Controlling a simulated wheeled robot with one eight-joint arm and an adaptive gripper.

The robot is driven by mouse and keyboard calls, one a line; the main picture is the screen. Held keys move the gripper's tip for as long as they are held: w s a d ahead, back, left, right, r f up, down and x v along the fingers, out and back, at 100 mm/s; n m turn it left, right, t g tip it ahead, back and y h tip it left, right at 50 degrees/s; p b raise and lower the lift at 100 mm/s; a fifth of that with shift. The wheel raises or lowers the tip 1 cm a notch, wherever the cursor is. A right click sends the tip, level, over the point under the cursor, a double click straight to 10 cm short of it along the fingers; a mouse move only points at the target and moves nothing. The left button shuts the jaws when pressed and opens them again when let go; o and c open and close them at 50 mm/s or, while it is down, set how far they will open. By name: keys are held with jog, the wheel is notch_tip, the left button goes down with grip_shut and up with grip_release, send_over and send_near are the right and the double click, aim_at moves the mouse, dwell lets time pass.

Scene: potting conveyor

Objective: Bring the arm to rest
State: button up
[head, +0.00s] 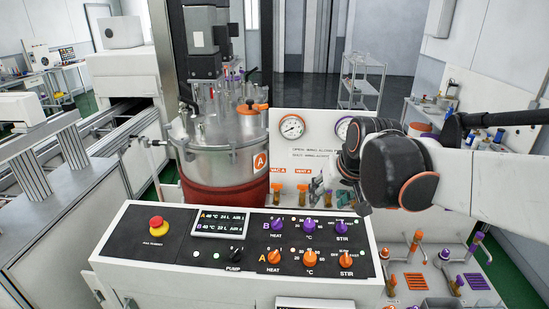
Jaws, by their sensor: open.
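My arm (480,172) reaches in from the right edge, with a white link and dark joints ringed in orange. It hangs above the right part of the control console. My gripper (338,193) is at its end, small and partly hidden by the dark wrist joints. It is open, in front of the white gauge panel (310,157). I see nothing held in it.
The console (235,240) carries a red stop button (157,226), displays and orange and purple knobs. A steel vessel A (222,140) stands behind it. Orange and purple-handled valves (415,240) stand at lower right. A conveyor (70,205) runs at left.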

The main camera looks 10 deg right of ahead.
jog(key=s+a+f+n+t+b, duration=0.1)
jog(key=s+a+f+b, duration=0.2)
jog(key=s+f+b, duration=1)
jog(key=s+f, duration=0.3)
jog(key=s, duration=0.1)
jog(key=shift+a+f+n, duration=0.2)
jog(key=shift+f+n, duration=0.05)
jog(key=shift+n, duration=0.15)
